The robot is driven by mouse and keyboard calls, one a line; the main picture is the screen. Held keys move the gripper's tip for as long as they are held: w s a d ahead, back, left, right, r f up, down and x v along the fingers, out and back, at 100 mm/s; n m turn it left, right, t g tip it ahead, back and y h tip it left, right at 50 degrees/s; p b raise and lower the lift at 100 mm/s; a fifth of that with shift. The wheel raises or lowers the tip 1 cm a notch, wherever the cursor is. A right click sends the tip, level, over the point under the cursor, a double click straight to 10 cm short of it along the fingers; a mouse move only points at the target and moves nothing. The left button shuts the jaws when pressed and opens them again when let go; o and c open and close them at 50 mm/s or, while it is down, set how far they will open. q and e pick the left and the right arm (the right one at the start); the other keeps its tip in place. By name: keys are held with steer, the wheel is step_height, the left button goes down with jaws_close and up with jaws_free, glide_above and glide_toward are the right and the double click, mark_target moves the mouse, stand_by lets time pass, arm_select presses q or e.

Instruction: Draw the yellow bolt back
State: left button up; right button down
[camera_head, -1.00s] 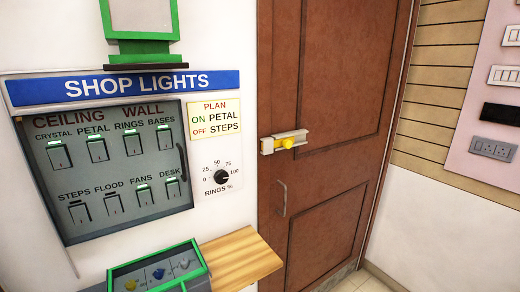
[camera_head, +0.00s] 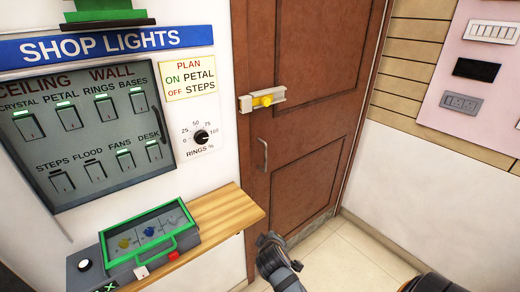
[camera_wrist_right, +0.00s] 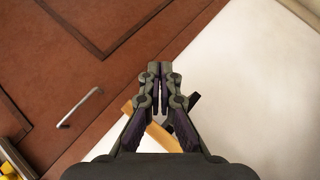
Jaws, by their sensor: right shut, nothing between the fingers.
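The yellow bolt (camera_head: 263,100) is mounted across the left edge of a brown door (camera_head: 310,60), in a pale metal housing with a round yellow knob. In the right wrist view, a yellow part of it (camera_wrist_right: 8,172) shows at the lower left corner, mostly cut off. My right gripper (camera_head: 266,240) is low in front of the door, well below the bolt and apart from it. In the right wrist view its fingers (camera_wrist_right: 160,70) are together with nothing between them. My left gripper is not in view.
A door handle (camera_head: 262,154) is below the bolt. Left of the door, a wooden shelf (camera_head: 232,209) carries a green-framed box (camera_head: 150,235) and juts out near my right gripper. A SHOP LIGHTS switch panel (camera_head: 85,130) is on the wall. The floor before the door is clear.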

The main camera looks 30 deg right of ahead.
steer(key=w+r+n+t+h, duration=0.2)
steer(key=w+r+n+t, duration=0.1)
steer(key=r, duration=0.7)
steer(key=w+r+n+t+h, duration=0.2)
steer(key=w+r, duration=0.4)
steer(key=r, duration=0.4)
steer(key=w+r+n+t+h, duration=0.3)
steer(key=w+r+n, duration=0.1)
steer(key=r, duration=0.6)
steer(key=shift+w+r+t, duration=0.2)
steer(key=shift+r+t, duration=0.1)
